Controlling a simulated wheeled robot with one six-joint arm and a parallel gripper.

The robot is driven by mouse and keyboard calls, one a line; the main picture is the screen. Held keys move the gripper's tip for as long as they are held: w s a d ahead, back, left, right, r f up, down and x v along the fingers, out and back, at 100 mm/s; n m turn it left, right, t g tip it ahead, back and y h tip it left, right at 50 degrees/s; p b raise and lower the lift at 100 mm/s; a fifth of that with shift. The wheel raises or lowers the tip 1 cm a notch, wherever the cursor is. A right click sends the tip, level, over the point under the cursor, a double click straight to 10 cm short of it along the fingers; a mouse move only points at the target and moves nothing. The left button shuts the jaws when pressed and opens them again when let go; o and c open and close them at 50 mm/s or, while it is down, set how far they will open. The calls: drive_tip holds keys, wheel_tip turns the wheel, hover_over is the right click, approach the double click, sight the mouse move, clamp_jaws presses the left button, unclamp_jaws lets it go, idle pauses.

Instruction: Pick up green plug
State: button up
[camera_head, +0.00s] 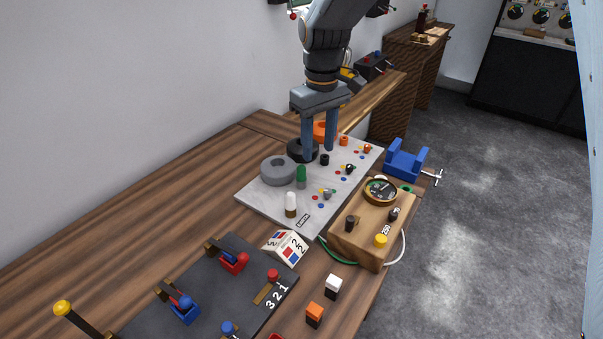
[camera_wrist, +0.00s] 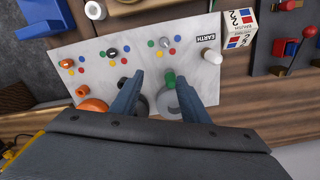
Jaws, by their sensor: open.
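The green plug (camera_head: 301,174) stands upright on the white board (camera_head: 262,204), beside a grey ring (camera_head: 278,171). In the wrist view the green plug (camera_wrist: 170,79) shows between the fingertips, closer to the right one. My gripper (camera_head: 318,154) is open and empty, pointing down over the board near a black ring (camera_head: 298,149) and a black plug (camera_head: 325,159). In the head view the fingers are up and to the right of the green plug. They look apart from it. The wrist view also shows my gripper (camera_wrist: 160,78) spread wide.
A white plug (camera_head: 291,203) and an orange plug (camera_head: 344,141) stand on the same board. An orange ring (camera_head: 322,130) lies behind the fingers. A wooden meter box (camera_head: 364,235) stands at the right, and a dark switch panel (camera_head: 222,293) at the front.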

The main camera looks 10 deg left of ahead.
sight(301, 166)
drive_tip(key=a, duration=0.3)
drive_tip(key=shift+n, duration=0.4)
drive_tip(key=shift+a+f+p, duration=0.2)
drive_tip(key=shift+f+p, duration=0.35)
drive_tip(key=shift+f, duration=0.75)
drive_tip(key=shift+a+f+p, duration=0.2)
drive_tip(key=shift+f+p, duration=0.35)
drive_tip(key=shift+f, duration=0.7)
drive_tip(key=shift+a+f+p, duration=0.2)
drive_tip(key=shift+f+p, duration=0.35)
drive_tip(key=shift+f, duration=0.75)
clamp_jaws()
